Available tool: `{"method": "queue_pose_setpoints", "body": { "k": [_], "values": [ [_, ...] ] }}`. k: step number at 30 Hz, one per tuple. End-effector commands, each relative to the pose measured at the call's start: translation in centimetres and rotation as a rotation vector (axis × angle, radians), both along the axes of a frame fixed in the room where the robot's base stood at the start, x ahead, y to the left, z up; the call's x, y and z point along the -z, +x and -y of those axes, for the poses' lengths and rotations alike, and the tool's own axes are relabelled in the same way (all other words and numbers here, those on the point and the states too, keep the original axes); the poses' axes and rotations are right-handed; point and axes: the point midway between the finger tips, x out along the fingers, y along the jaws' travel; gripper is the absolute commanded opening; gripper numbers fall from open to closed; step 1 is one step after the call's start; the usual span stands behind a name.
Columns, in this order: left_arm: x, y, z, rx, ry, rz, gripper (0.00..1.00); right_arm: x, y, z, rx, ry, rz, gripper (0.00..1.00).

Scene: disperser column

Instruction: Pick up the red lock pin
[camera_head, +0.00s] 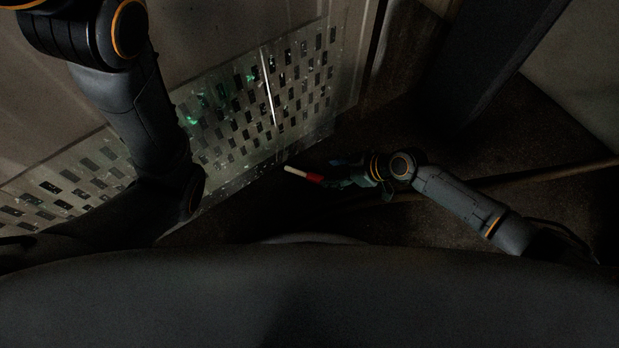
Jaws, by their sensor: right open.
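The red lock pin (314,178) shows near the middle of the view, with a pale rod end pointing left and a red end on the right. My right gripper (329,179) comes in from the right and is at the pin's red end. Its jaws are open; the dark picture does not show whether they touch the pin. Part of the red end may be hidden by the fingers. My left arm crosses the left side, and its gripper cannot be made out.
A pale perforated panel (215,131) with rows of dark slots stands to the left of and behind the pin. A long rod or pipe (545,174) lies behind my right arm. A dark post (497,60) rises at the upper right. The floor around is dark.

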Motion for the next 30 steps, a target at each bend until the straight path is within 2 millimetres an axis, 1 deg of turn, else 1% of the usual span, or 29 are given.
{"method": "queue_pose_setpoints", "body": {
  "k": [1, 3, 6, 11, 14, 17, 22, 25, 30],
  "values": [
    [0.5, -0.6, 0.0, 0.0, 0.0, 0.018, 0.4, 1.1, 0.3, -0.8, 0.0, 0.003, 0.001, 0.54],
    [1.1, -0.5, 0.0, 0.0, 0.001, 0.012, 0.4, 1.8, 0.6, -1.4, 0.001, 0.002, 0.001, 0.54],
    [1.4, -0.5, 0.0, -0.001, 0.0, 0.014, 0.4, 2.3, 0.8, -2.0, 0.001, 0.001, 0.001, 0.54],
    [1.7, -0.5, 0.0, -0.001, 0.001, 0.014, 0.4, 2.7, 0.9, -2.4, 0.001, 0.002, 0.001, 0.54],
    [2.6, -0.5, 0.0, -0.001, 0.001, 0.014, 0.4, 3.5, 1.1, -2.8, 0.001, 0.003, 0.002, 0.54],
    [3.8, -0.5, 0.0, -0.001, 0.001, 0.014, 0.4, 4.6, 1.4, -3.4, 0.001, 0.002, 0.003, 0.54],
    [5.7, -0.6, 0.0, 0.0, 0.001, 0.015, 0.4, 6.3, 2.0, -4.9, 0.001, 0.002, 0.002, 0.54],
    [5.9, -0.6, 0.1, 0.0, 0.001, 0.015, 0.4, 6.5, 2.2, -5.4, 0.001, 0.002, 0.002, 0.54],
    [5.7, -0.5, 0.1, 0.0, 0.001, 0.015, 0.4, 6.3, 2.2, -5.4, 0.001, 0.001, 0.002, 0.54]
  ]
}}
